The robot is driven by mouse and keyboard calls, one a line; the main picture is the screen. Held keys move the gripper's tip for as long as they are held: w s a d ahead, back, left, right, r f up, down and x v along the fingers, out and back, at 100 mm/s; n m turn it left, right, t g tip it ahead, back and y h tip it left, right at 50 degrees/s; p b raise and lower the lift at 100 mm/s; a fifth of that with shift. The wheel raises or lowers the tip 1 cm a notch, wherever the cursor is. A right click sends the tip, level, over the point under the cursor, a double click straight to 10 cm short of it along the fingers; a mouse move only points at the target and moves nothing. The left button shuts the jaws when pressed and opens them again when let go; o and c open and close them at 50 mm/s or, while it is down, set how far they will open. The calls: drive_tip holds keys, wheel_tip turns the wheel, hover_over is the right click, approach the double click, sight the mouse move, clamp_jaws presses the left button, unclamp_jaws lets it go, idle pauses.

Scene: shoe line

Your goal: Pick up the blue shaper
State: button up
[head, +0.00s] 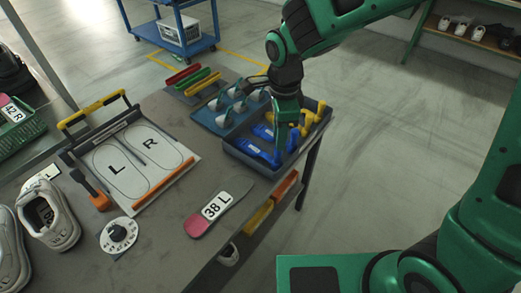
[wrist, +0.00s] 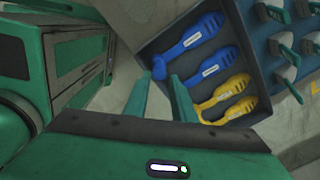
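Two blue shapers lie side by side in a dark tray (head: 240,158). One blue shaper (head: 258,150) is near the tray's front left; part of the other (head: 263,132) shows behind it. In the wrist view, the upper blue shaper (wrist: 190,38) has its knobbed end close to my fingertips, and the second blue shaper (wrist: 207,67) lies beside it. My gripper (head: 278,158) points down over the tray. In the wrist view, my gripper (wrist: 162,78) has its fingers apart, with nothing clearly held. Whether a finger touches a shaper, I cannot tell.
Yellow shapers (head: 312,116) share the tray and show in the wrist view (wrist: 225,93). A blue rack (head: 205,118) with grey-tipped pieces stands behind the tray. A pink-and-grey insole marked 38 L (head: 200,225) lies in front.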

sight(277, 165)
drive_tip(key=shift+f, duration=3.5)
clamp_jaws()
